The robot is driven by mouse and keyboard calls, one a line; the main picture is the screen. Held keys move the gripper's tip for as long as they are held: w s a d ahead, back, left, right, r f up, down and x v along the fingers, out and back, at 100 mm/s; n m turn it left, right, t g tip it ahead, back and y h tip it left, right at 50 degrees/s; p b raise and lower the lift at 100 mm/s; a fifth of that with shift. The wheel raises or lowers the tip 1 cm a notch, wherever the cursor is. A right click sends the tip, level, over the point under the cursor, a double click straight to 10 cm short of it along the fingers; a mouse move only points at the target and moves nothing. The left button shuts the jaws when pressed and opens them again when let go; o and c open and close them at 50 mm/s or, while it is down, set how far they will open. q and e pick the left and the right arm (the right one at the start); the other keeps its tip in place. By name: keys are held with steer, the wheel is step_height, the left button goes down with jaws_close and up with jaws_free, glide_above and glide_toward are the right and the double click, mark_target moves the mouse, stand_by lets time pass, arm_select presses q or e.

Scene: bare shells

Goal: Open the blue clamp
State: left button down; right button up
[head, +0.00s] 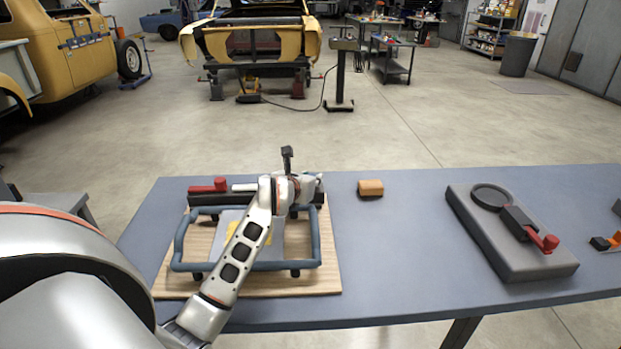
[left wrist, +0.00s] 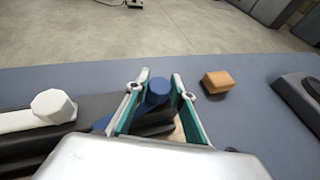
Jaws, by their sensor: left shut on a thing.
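The blue clamp shows in the left wrist view as a blue lever with a round blue knob (left wrist: 158,91). My left gripper (left wrist: 160,80) is shut on it, with one green-lined finger on either side of the knob. In the head view my left gripper (head: 306,187) is at the right end of a black bar (head: 203,199), and the arm and gripper hide most of the blue clamp. A red handle (head: 207,188) and a white handle (head: 245,187) lie along the same bar, both to the left of my gripper.
A blue tube frame (head: 179,246) stands on a wooden board (head: 172,278) on the blue-grey table (head: 400,270). An orange-brown block (head: 370,188) lies just right of the board. A grey fixture (head: 500,248) with a red handle (head: 548,243) is farther right. The table between is clear.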

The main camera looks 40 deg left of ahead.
arm_select(q)
steer(key=shift+r, duration=0.1)
steer(key=c, duration=1.7)
jaws_free()
steer(key=shift+w, duration=0.1)
steer(key=v, duration=1.2)
steer(key=shift+a, duration=0.1)
